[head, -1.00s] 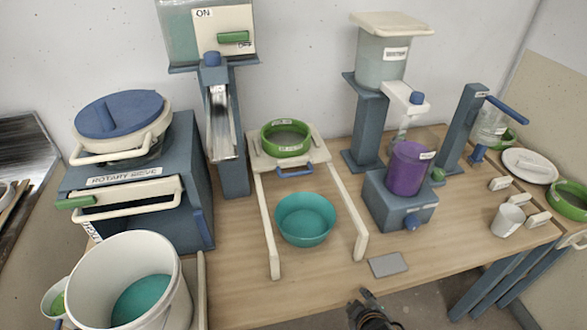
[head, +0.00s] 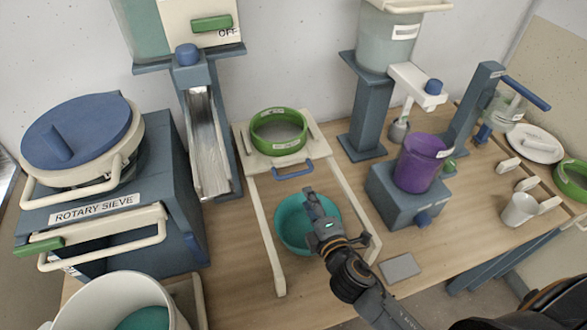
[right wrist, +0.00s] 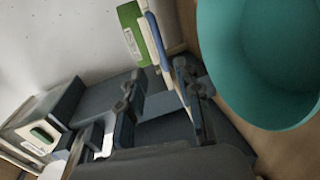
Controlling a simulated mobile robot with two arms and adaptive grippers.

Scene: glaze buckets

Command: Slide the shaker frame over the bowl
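The shaker frame (head: 262,160) is a cream carriage at the back of two pale rails. It carries a green-rimmed round sieve (head: 279,132) and has a blue handle (head: 293,170) at its front. The teal bowl (head: 287,225) sits between the rails, in front of the frame. My right gripper (head: 309,193) is over the bowl, partly hiding it, with its fingers towards the handle. In the right wrist view its two fingers are apart, with the blue handle (right wrist: 157,42) beyond them and the bowl (right wrist: 262,60) to the right. My left gripper is not in view.
The rotary sieve (head: 110,215) and a white bucket (head: 75,300) stand at the left. A purple container (head: 420,163) on a blue stand is right of the rails. A grey plate (head: 400,268) lies near the table's front edge.

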